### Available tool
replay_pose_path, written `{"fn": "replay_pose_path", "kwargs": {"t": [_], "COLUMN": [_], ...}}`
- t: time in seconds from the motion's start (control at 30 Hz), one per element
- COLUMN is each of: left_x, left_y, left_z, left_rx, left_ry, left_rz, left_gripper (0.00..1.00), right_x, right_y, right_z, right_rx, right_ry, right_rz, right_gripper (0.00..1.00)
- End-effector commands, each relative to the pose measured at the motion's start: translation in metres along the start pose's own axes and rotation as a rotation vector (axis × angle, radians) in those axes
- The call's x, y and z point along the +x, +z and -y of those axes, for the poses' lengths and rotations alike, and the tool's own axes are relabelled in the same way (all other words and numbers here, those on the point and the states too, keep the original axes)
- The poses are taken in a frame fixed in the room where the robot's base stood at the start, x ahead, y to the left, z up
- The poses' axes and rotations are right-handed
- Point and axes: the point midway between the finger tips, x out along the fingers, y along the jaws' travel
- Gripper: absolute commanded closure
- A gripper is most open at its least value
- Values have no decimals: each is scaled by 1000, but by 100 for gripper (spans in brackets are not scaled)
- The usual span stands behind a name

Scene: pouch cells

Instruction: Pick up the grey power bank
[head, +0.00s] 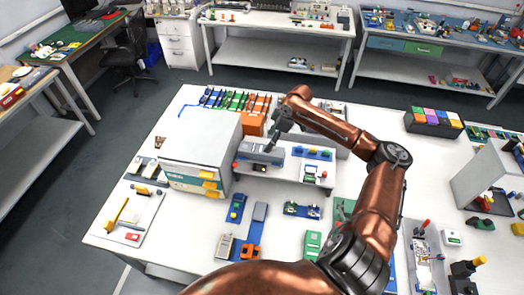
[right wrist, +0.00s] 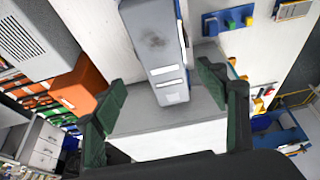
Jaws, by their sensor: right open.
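A grey block-shaped device (head: 262,153), which looks like the grey power bank, lies on a raised white shelf near the middle of the table. In the right wrist view the grey device (right wrist: 153,42) shows pale labels and a dark smudge on its face. My right gripper (head: 274,140) is at the device, seen from the side and partly covering it. In the right wrist view my right gripper (right wrist: 162,88) is open, its dark green fingers on either side of the device's near end with gaps visible. My left gripper is not in view.
A large white-grey box machine (head: 198,140) stands just left of the shelf. An orange bin (head: 252,123) is behind the device. A blue strip with coloured parts (head: 313,153) lies to its right. Small modules crowd the table in front.

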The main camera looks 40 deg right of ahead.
Motion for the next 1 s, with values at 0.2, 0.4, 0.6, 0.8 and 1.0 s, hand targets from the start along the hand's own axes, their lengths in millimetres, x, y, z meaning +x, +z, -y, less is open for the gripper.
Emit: {"fn": "replay_pose_path", "kwargs": {"t": [0.2,0.4,0.6,0.8,1.0], "left_x": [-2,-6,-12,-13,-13], "left_y": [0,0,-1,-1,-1], "left_z": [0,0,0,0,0], "left_rx": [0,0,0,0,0], "left_ry": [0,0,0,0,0], "left_rz": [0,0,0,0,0], "left_gripper": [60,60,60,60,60], "right_x": [22,37,66,80,80], "right_y": [-5,-6,-10,-9,-9], "right_z": [3,4,5,4,5], "right_rx": [7,6,6,3,3], "right_ry": [-11,-9,-9,-6,-7], "right_rz": [-2,-3,-3,-2,-2], "right_gripper": [33,33,33,33,38]}}
